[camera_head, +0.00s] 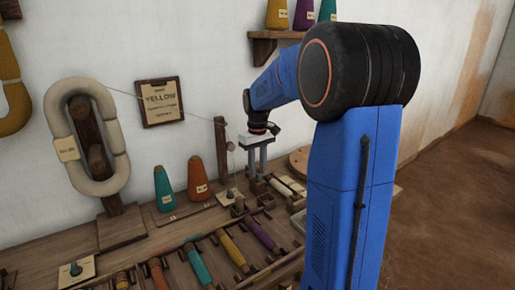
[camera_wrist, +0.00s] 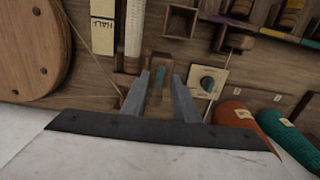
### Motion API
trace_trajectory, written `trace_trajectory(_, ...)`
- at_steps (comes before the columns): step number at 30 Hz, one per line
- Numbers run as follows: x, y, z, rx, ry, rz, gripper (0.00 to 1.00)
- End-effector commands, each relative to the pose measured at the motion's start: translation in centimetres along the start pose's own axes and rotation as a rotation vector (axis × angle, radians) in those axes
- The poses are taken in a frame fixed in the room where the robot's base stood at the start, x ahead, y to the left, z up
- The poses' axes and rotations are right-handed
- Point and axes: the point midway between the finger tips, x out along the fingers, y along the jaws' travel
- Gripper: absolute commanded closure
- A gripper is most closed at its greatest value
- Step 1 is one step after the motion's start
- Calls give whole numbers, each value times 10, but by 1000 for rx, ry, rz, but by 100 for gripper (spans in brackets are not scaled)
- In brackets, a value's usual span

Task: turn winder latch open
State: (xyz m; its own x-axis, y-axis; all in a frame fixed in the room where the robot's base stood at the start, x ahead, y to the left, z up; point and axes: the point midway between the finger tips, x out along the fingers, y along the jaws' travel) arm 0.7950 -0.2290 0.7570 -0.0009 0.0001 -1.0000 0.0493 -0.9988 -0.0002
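My gripper (camera_head: 258,176) points down over the right part of the bench, low above small wooden fittings. In the wrist view its two grey fingers (camera_wrist: 162,78) stand apart. A brown wooden piece (camera_wrist: 160,98) shows between them; it may be the winder latch, but I cannot tell for sure. I cannot tell whether either finger touches it. A wooden block (camera_wrist: 180,50) lies just beyond the fingertips. A round wooden disc (camera_wrist: 30,50), perhaps the winder's wheel, lies to the left and shows partly behind my arm in the head view (camera_head: 299,158). A pale spindle (camera_wrist: 133,32) lies between.
A dark knob on a cream plate (camera_wrist: 207,83) is close right of the fingers. An orange cone (camera_head: 198,180) and a teal cone (camera_head: 163,190) stand nearby. A wooden post (camera_head: 221,150) rises left of my gripper. Several coloured bobbins (camera_head: 229,247) lie in front.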

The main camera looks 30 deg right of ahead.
Motion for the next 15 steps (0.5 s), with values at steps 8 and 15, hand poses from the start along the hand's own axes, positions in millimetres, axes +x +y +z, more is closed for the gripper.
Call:
trace_trajectory(8, -52, 0, 0, 0, 4, 2, 73)
trace_trajectory(15, -99, 0, -1, 0, 4, 1, 73)
